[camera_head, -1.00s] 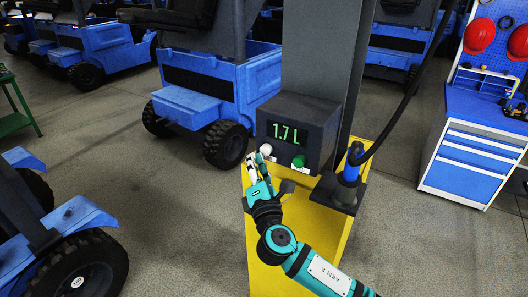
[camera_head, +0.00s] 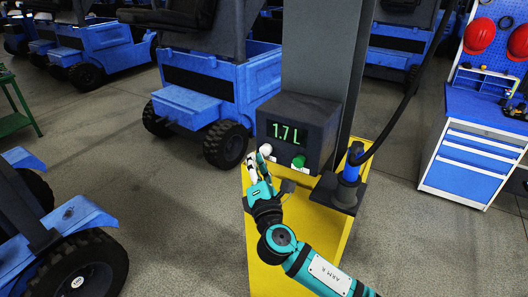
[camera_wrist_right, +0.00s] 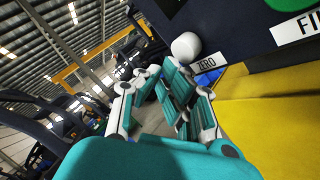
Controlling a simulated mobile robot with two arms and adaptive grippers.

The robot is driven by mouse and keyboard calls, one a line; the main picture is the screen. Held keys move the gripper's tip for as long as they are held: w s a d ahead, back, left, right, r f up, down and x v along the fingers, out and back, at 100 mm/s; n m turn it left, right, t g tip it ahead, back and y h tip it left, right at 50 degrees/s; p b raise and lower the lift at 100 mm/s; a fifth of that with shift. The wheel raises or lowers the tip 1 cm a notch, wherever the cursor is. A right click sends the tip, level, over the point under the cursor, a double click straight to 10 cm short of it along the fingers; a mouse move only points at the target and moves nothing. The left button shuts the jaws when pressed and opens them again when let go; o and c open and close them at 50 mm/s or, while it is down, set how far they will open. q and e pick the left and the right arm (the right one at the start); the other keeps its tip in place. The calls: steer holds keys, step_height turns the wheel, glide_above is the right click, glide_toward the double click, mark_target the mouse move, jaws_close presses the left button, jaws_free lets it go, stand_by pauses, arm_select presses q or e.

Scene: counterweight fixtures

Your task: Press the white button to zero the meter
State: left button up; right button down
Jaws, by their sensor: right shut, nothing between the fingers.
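The dark meter box (camera_head: 300,112) stands on the yellow base and its display reads 1.7 L in green. The white button (camera_head: 266,149) is on the lower left of its front face, left of a green button (camera_head: 298,161). My right gripper (camera_head: 254,164) is shut and empty, its fingertips just below the white button. In the right wrist view the white button (camera_wrist_right: 186,46) shows beyond the fingers, above a label reading ZERO (camera_wrist_right: 207,64). I cannot tell whether the fingertips touch it. My left gripper is not in view.
A nozzle with a blue grip (camera_head: 351,166) and a black hose stands in a holder right of the box. A grey post (camera_head: 325,50) rises behind. Blue vehicles (camera_head: 210,90) stand behind and at left. A blue and white cabinet (camera_head: 470,150) is at right.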

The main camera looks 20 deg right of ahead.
steer(key=shift+w+d, duration=0.2)
steer(key=shift+d, duration=0.1)
steer(key=shift+w+d+r, duration=0.1)
steer(key=shift+w+d, duration=0.45)
steer(key=shift+d, duration=0.2)
stand_by(1.0)
steer(key=shift+s+a, duration=0.1)
steer(key=shift+a, duration=0.05)
stand_by(0.3)
steer(key=shift+s+a, duration=0.7)
steer(key=shift+a, duration=0.2)
steer(key=shift+s+a, duration=0.1)
steer(key=s+a, duration=0.1)
steer(key=a, duration=0.1)
steer(key=s+a, duration=0.1)
steer(key=s, duration=0.1)
steer(key=shift+a, duration=0.35)
stand_by(0.3)
